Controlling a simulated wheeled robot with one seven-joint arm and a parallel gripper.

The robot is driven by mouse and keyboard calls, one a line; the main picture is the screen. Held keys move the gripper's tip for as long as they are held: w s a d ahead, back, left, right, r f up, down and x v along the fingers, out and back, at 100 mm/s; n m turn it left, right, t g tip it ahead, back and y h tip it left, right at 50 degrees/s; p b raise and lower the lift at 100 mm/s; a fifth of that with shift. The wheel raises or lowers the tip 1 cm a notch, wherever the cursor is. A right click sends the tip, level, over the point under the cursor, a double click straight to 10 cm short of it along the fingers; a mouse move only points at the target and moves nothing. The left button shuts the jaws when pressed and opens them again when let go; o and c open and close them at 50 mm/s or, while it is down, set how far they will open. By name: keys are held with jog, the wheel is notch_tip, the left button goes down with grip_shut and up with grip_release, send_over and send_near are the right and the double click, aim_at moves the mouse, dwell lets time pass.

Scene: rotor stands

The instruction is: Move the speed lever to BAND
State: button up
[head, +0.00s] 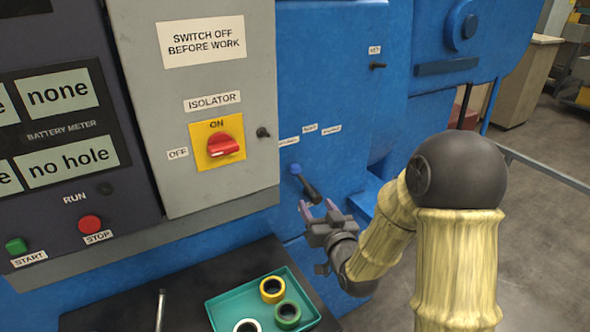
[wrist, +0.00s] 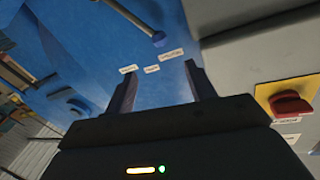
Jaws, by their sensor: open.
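The speed lever (head: 310,189) is a dark bar with a blue end, on the blue machine face right of the grey cabinet. Its blue end is at the upper left, below the leftmost of three small white labels (head: 289,141). In the wrist view the lever (wrist: 135,20) shows at the top, and the labels (wrist: 152,69) show between and beyond the fingers. Their words are too small to read. My gripper (head: 319,208) is open and empty, just below the lever's dark end in the head view. Its two fingers also show in the wrist view (wrist: 162,72), apart from the lever.
A red isolator switch (head: 224,145) on a yellow plate and a small dark knob (head: 263,132) are on the grey cabinet, left of the lever. A teal tray (head: 225,305) with coloured rings stands below on a dark surface. A KEY fitting (head: 378,66) sits upper right.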

aim_at(297, 173)
jog(key=p+x, duration=0.7)
jog(key=x, duration=0.9)
jog(key=shift+w+r, duration=0.1)
jog(key=shift+w, duration=0.1)
jog(key=shift+w+a+p, duration=0.25)
jog(key=shift+w+p, duration=0.05)
jog(key=shift+w, duration=0.2)
grip_shut()
